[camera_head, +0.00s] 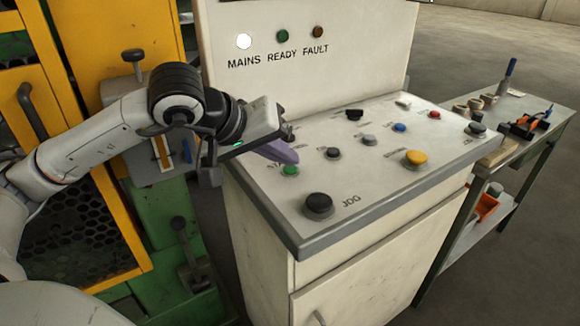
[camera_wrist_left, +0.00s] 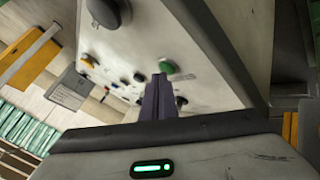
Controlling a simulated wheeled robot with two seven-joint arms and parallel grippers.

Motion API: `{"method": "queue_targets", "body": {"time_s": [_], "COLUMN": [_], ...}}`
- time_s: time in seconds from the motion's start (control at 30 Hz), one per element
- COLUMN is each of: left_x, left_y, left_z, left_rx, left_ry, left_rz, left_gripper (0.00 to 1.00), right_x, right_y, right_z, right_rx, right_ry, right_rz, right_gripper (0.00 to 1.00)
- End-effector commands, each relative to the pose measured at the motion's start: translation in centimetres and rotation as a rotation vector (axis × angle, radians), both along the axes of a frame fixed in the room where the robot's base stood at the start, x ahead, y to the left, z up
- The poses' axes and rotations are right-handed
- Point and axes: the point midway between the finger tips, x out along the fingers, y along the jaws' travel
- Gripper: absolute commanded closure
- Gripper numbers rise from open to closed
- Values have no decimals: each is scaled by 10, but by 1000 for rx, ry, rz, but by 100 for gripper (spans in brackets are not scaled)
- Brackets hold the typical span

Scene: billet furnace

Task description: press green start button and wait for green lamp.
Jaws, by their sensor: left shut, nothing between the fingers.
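The green start button (camera_head: 290,170) sits on the sloped top of the control console, near its left edge. My left gripper (camera_head: 293,158) is shut and empty, its purple fingertips just above and behind the green button in the head view. In the left wrist view the closed fingers (camera_wrist_left: 161,80) point up beside the green button (camera_wrist_left: 168,67), a little to its left. I cannot tell whether they touch. On the upright panel, the MAINS lamp (camera_head: 243,41) glows white, while the green READY lamp (camera_head: 282,35) and the red FAULT lamp (camera_head: 318,32) look dark. My right gripper is not in view.
A large black JOG button (camera_head: 318,206) and a yellow button (camera_head: 415,158) share the console top (camera_head: 370,185) with several smaller controls. A yellow and green machine (camera_head: 85,60) stands at left. A side table (camera_head: 540,135) with tools stands at right.

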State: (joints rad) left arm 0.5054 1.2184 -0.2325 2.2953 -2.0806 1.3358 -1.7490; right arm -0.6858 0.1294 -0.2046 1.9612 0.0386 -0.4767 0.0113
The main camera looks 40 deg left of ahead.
Motion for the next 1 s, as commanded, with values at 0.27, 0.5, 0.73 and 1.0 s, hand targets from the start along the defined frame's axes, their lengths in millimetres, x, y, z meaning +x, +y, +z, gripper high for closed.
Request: {"method": "queue_targets", "body": {"time_s": [0.27,0.5,0.73,1.0], "left_x": [0,0,0,0], "left_y": [0,0,0,0], "left_z": [-2,4,15,15], "left_rx": [0,0,0,0], "left_ry": [2,2,1,1], "left_rz": [-1,-1,0,0], "left_gripper": [100,100,100,100], "right_x": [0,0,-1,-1], "right_y": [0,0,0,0], "right_z": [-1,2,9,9], "right_rx": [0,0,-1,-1], "right_ry": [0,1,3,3], "right_rz": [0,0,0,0], "right_gripper": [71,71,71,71]}}
